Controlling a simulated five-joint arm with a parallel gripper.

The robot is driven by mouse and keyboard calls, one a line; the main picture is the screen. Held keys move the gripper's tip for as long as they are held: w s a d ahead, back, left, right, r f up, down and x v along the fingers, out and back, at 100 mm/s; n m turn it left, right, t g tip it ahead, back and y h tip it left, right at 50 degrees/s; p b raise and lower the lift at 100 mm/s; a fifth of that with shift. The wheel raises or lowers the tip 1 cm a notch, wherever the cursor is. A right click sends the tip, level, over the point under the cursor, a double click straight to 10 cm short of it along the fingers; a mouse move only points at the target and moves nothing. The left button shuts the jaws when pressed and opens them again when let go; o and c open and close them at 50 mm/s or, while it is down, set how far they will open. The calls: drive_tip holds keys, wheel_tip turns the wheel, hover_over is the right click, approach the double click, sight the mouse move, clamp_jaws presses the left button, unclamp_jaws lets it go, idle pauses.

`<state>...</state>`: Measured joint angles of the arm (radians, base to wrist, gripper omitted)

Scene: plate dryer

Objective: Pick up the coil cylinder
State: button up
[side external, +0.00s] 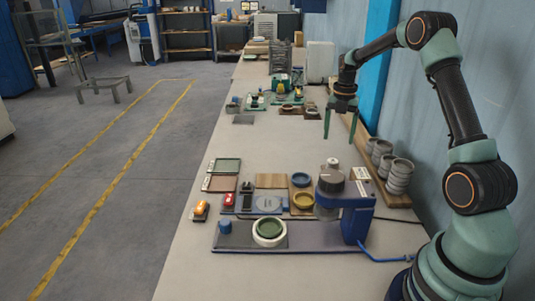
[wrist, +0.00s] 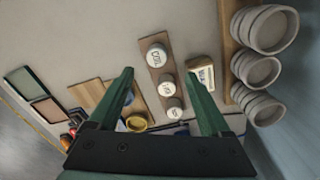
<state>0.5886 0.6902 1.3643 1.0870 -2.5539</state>
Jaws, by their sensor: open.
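The coil cylinder (wrist: 157,54) is a short pale cylinder with a dark "COIL" label on its top. It stands at the far end of a narrow brown board (wrist: 152,76) in the wrist view, in line with two other pale labelled cylinders (wrist: 167,86) and (wrist: 174,109). My gripper (wrist: 161,67) is open, with its two green fingers on either side of this row and nothing between them. In the side view my gripper (side external: 340,137) hangs fingers-down above the bench. A pale cylinder top (side external: 333,162) shows below it; I cannot tell which cylinder it is.
A small labelled block (wrist: 201,75) lies right of the row. Stacks of grey rings (side external: 399,176) stand along the wall side. A blue press-like fixture (side external: 357,218) stands in front of the row.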

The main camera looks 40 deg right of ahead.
sight(333, 161)
drive_tip(key=f, duration=0.8)
drive_tip(key=shift+w+a+f, duration=0.2)
drive_tip(key=shift+a+f, duration=0.1)
drive_tip(key=shift+f, duration=0.1)
clamp_jaws()
